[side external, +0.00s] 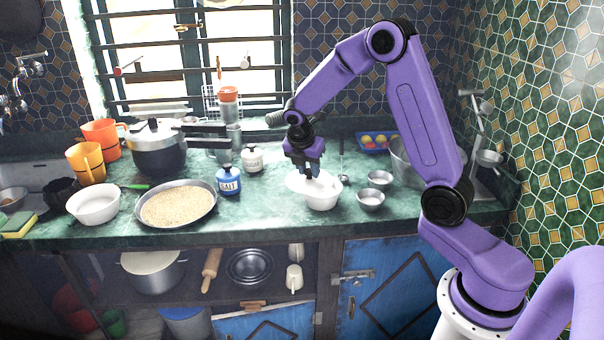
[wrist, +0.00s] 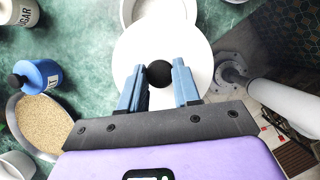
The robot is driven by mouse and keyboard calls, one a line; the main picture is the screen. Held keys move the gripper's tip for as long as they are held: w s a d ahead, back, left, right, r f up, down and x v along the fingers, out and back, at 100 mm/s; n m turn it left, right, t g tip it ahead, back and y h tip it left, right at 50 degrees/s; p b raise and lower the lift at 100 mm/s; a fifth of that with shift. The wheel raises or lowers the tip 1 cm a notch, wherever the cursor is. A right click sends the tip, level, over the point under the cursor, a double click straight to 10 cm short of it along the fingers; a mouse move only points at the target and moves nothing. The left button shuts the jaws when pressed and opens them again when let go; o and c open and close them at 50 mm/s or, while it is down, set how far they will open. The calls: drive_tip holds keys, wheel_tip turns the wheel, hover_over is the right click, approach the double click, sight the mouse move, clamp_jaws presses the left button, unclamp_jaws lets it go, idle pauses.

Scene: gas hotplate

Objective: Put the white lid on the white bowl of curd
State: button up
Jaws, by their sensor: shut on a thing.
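The white lid (wrist: 137,47) is a round disc with a black knob (wrist: 160,73). My gripper (wrist: 159,80) is shut on the knob, one blue finger at each side. The white bowl of curd (side external: 323,200) stands on the counter under my gripper (side external: 308,172) in the side view. In that view the lid (side external: 297,184) overlaps the bowl's left part. In the wrist view the bowl (wrist: 127,14) shows past the lid's top edge, with white content visible, so the lid is off-centre. I cannot tell whether lid and bowl touch.
Two small steel bowls (side external: 371,197) (side external: 380,178) stand right of the white bowl. The blue salt jar (side external: 229,182), the sugar jar (side external: 252,159) and a pan of grain (side external: 178,205) are to the left. Another white bowl (side external: 93,205) is farther left. The counter's front edge is close.

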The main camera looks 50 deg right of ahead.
drive_tip(key=w+d+f+m+g, duration=0.1)
drive_tip(key=w+d+m, duration=0.1)
drive_tip(key=d, duration=0.6)
drive_tip(key=shift+d+f+m, duration=0.25)
drive_tip(key=shift+f+m, duration=0.1)
drive_tip(key=shift+m, duration=0.05)
drive_tip(key=shift+f, duration=0.1)
drive_tip(key=shift+f, duration=1.7)
drive_tip(key=shift+f, duration=0.65)
drive_tip(key=o, duration=1.1)
